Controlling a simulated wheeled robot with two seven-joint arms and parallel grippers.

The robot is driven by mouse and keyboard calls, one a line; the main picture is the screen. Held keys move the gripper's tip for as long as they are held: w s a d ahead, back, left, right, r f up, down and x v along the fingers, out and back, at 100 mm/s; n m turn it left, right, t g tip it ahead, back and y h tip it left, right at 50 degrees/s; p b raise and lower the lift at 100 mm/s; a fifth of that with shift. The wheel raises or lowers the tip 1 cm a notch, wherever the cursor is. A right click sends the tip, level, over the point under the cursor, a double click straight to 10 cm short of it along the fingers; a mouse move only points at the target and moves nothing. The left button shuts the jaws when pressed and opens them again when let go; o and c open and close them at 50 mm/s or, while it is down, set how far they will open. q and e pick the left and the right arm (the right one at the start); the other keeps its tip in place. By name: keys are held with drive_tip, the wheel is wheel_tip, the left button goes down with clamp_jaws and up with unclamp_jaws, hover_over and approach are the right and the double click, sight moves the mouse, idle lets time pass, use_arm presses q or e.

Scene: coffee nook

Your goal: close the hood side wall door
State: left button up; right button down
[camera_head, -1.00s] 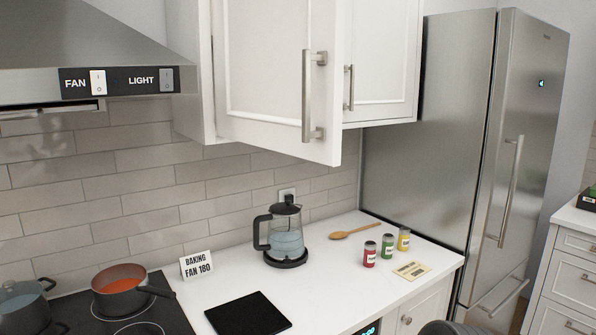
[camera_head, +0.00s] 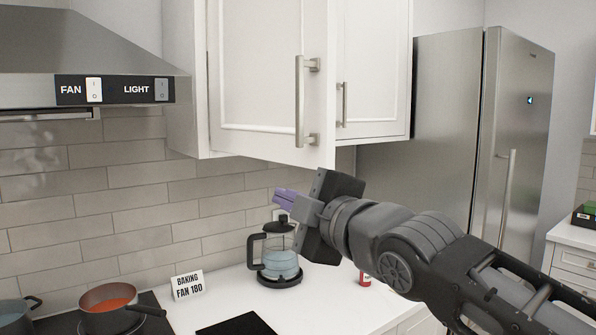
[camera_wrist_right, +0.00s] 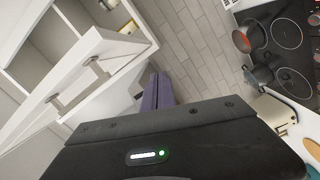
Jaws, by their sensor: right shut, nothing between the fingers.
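The white hood side wall door (camera_head: 262,75) stands ajar on the upper cabinet beside the hood, its handle (camera_head: 300,103) near its free right edge. In the right wrist view the door (camera_wrist_right: 95,50) stands out from the cabinet, and open shelves (camera_wrist_right: 62,25) show behind it. My right gripper (camera_head: 284,198) is shut and empty, with purple fingers. In the head view it is below the door's lower edge, in front of the tiles and apart from the handle. The fingers also show in the right wrist view (camera_wrist_right: 157,90). My left gripper is not in view.
A neighbouring cabinet door (camera_head: 372,75) is shut. A kettle (camera_head: 280,258) stands on the counter just below my right gripper. The hood (camera_head: 75,45) is at left, above a pot (camera_head: 108,302) on the hob. The fridge (camera_head: 448,130) is at right.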

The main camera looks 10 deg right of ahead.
drive_tip(key=s+d+r+n, duration=0.1)
drive_tip(key=s+r+n, duration=0.1)
drive_tip(key=s+d+r+n+h, duration=0.1)
drive_tip(key=r, duration=0.1)
drive_tip(key=shift+d+r+n, duration=0.1)
drive_tip(key=shift+d+n, duration=0.25)
drive_tip(key=shift+n, duration=0.05)
drive_tip(key=shift+s, duration=0.1)
